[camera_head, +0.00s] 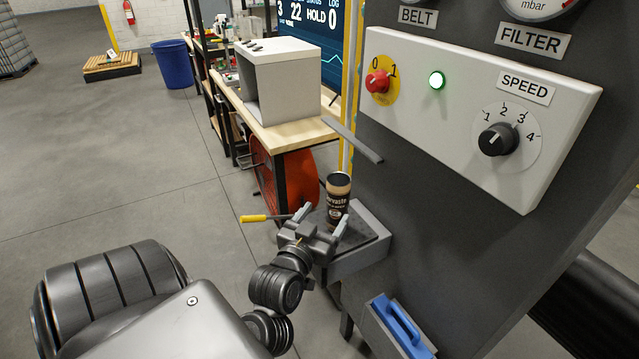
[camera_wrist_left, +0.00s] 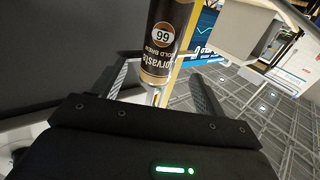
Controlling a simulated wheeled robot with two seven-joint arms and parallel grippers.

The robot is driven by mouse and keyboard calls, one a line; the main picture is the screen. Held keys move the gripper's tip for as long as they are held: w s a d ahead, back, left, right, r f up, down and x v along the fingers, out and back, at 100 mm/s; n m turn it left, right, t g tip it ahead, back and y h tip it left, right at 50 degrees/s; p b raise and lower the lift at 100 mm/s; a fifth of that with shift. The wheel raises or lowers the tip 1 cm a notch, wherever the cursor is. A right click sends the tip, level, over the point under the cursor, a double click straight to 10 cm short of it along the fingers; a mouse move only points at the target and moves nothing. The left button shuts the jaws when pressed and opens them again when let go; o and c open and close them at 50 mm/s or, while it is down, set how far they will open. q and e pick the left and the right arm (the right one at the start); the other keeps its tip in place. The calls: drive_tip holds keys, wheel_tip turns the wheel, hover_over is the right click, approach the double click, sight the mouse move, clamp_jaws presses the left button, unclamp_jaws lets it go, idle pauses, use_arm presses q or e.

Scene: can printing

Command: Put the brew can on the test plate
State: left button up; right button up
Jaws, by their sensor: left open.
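The brew can (camera_head: 338,196), dark and tan with a dark lid, appears upright at a grey shelf with a dark top (camera_head: 372,243) on the machine's side. My left gripper (camera_head: 321,221) is open just in front of the can, its fingers pointing towards it. In the left wrist view the can (camera_wrist_left: 165,42) stands in line with the gap between the two fingers (camera_wrist_left: 163,88), its label upside down. I cannot tell whether the fingers touch it. The can's foot is partly hidden by the gripper. I cannot make out a separate test plate. My right gripper is not in view.
The machine's control panel (camera_head: 463,122) overhangs at the right, and a grey bar (camera_head: 354,140) juts out above the can. A yellow handle (camera_head: 254,218) lies left of the gripper. A blue handle (camera_head: 399,320) is below the shelf. A workbench (camera_head: 290,136) stands behind.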

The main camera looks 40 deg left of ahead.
use_arm(q)
drive_tip(key=shift+p+v, duration=0.45)
drive_tip(key=shift+v, duration=0.5)
